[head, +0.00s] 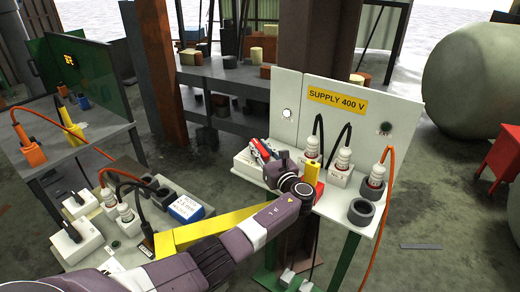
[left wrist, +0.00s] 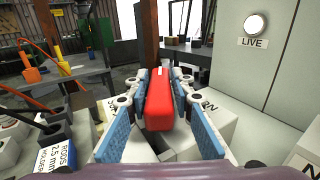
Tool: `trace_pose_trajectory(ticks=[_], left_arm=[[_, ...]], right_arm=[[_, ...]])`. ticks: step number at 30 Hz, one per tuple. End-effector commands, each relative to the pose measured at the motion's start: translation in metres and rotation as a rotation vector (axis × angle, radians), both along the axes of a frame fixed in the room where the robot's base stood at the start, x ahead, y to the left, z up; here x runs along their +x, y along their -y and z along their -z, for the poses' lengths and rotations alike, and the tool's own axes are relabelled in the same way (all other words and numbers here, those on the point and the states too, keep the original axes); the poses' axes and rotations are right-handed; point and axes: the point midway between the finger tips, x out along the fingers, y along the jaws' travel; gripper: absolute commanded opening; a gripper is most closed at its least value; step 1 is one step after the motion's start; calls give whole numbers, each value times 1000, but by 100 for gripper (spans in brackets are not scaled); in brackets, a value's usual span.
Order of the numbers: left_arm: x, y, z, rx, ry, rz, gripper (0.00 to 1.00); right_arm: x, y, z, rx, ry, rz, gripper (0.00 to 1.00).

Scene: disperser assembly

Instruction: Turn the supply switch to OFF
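The supply switch's red handle (left wrist: 159,100) stands between the fingers of my left gripper (left wrist: 160,88) in the left wrist view. The blue pads lie on either side of it with narrow gaps, so the gripper looks open around the handle. The switch's white base (left wrist: 208,122) shows below, with a partly hidden label ending in N. In the head view my left gripper (head: 268,158) is at the left end of the supply panel's shelf and covers much of the switch. A round white lamp (left wrist: 256,25) marked LIVE looks lit. My right gripper is not in view.
The supply panel (head: 345,125) stands behind the switch. Plugs with black and orange cables (head: 313,148) and a grey socket (head: 361,211) are right of the gripper. A bench (head: 75,250) with plugs, grey holders and a blue-labelled box (head: 185,208) is at left.

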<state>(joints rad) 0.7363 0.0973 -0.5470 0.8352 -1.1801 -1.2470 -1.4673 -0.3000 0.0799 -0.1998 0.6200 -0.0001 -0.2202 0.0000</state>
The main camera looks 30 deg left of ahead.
Motion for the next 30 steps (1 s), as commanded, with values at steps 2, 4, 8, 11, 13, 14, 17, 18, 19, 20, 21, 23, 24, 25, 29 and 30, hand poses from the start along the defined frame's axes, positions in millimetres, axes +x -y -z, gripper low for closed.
trace_pose_trajectory(ticks=[2, 4, 8, 11, 13, 14, 17, 18, 19, 20, 21, 23, 24, 25, 29, 30], left_arm=[[0, 0, 0, 0, 0, 0, 33], [0, 0, 0, 0, 0, 0, 36], [0, 0, 0, -1, -1, 1, 36], [0, 1, 1, -2, -1, 1, 36], [-2, 3, 1, -2, 0, 2, 36], [-3, 5, 1, -2, -1, 2, 36], [-10, 16, 2, -2, -1, 4, 36], [-15, 21, 2, -3, 0, 4, 36], [-19, 26, 2, -3, -1, 4, 36], [-22, 31, 2, -4, -2, 5, 36], [-28, 38, 2, -4, 0, 5, 36], [-36, 49, 2, -4, -1, 3, 36], [-42, 56, 2, -4, -1, 4, 36], [-45, 61, 2, -4, -1, 4, 36], [-60, 79, 1, -3, -1, 2, 36], [-63, 83, 1, -3, -1, 2, 36]], right_arm=[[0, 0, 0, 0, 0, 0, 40], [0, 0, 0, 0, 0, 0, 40], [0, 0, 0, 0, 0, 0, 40], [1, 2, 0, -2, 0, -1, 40], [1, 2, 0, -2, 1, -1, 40], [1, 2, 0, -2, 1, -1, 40], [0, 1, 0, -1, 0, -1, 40], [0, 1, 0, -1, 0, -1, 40], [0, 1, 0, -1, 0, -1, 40], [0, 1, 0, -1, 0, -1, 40], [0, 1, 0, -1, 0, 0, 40], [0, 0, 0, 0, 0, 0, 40], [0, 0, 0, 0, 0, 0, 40], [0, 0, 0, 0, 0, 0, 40], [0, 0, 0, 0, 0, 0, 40], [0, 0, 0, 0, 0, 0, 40]])
